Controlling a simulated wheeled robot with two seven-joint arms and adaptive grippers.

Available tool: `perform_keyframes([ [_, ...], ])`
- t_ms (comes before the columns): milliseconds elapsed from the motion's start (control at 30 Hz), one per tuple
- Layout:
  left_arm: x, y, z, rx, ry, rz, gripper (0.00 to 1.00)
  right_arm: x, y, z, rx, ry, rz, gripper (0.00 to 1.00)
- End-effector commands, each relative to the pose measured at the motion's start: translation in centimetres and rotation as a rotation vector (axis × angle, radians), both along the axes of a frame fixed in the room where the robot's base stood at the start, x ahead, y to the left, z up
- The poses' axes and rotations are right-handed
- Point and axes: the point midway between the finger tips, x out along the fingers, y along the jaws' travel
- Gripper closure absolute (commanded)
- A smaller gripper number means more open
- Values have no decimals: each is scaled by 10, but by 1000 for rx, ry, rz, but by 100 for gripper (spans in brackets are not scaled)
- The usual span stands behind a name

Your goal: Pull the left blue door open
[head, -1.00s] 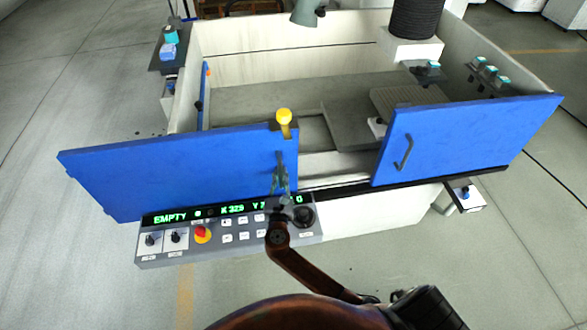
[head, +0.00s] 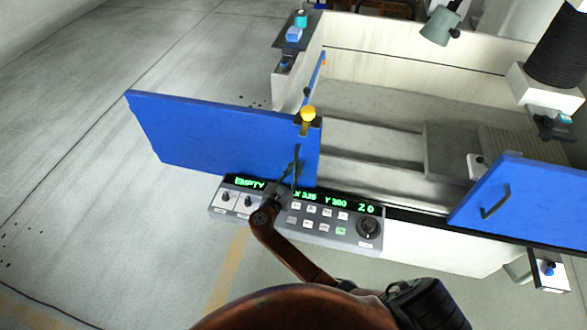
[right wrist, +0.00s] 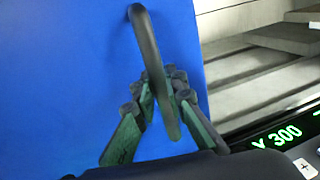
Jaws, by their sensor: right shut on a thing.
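The left blue door (head: 210,135) is a flat panel at the front of the machine, reaching out past its left side. A yellow knob (head: 308,114) on a dark bracket sits at its top right corner. A clear gap separates it from the right blue door (head: 530,205). My right gripper (head: 296,165) is at the left door's right end, above the control panel. In the right wrist view, its green fingers (right wrist: 162,105) are shut around the dark bar handle (right wrist: 148,45) on the blue door. My left gripper is out of view.
The control panel (head: 335,225) with green readouts and several buttons lies just below the door, close under my right arm. A small side shelf (head: 282,62) with teal and blue items stands behind the door. The floor at left is clear.

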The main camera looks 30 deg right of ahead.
Motion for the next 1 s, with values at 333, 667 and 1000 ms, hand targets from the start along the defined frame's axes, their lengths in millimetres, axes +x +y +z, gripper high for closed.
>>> perform_keyframes([
  [333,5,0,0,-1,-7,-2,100,1,1,-2,1,3,-3,100],
  [667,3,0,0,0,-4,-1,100,1,0,-1,1,2,-3,71],
  [1000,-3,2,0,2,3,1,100,-1,3,-1,1,1,-3,70],
])
